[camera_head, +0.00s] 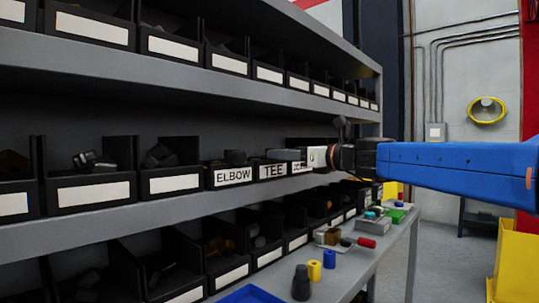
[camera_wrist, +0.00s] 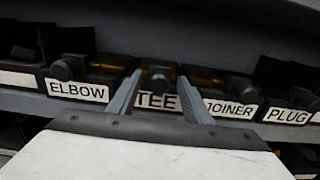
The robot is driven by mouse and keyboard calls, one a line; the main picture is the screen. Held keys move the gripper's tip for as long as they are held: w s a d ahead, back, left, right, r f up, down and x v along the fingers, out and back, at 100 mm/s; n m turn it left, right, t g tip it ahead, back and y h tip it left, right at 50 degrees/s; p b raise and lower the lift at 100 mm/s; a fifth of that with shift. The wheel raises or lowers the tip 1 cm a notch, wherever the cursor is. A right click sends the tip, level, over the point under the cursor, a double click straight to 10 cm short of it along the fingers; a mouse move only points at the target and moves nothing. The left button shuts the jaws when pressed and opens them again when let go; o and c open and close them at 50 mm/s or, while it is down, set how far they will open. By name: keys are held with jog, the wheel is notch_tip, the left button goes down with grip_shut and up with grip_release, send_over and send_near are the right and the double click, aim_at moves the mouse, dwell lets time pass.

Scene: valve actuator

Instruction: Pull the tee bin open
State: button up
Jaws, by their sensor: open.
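The tee bin is a small black bin with a white TEE label (camera_head: 272,171), in the middle row of the shelf. It also shows in the wrist view, with its label (camera_wrist: 158,102) partly framed by my fingers. A dark round knob (camera_wrist: 159,76) stands above that label. My gripper (camera_wrist: 159,80) is open, one finger on each side of the knob and label. I cannot tell whether the fingertips reach past the knob or touch it. In the head view my gripper (camera_head: 298,157) is in front of the bins just right of TEE and hides part of the joiner label.
The elbow bin (camera_wrist: 78,90) is on the left; the joiner bin (camera_wrist: 230,109) and plug bin (camera_wrist: 287,116) are on the right, with similar knobs. Shelf boards (camera_head: 160,220) run above and below. A lower bench (camera_head: 340,275) holds loose colored parts.

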jog(key=shift+x, duration=2.95)
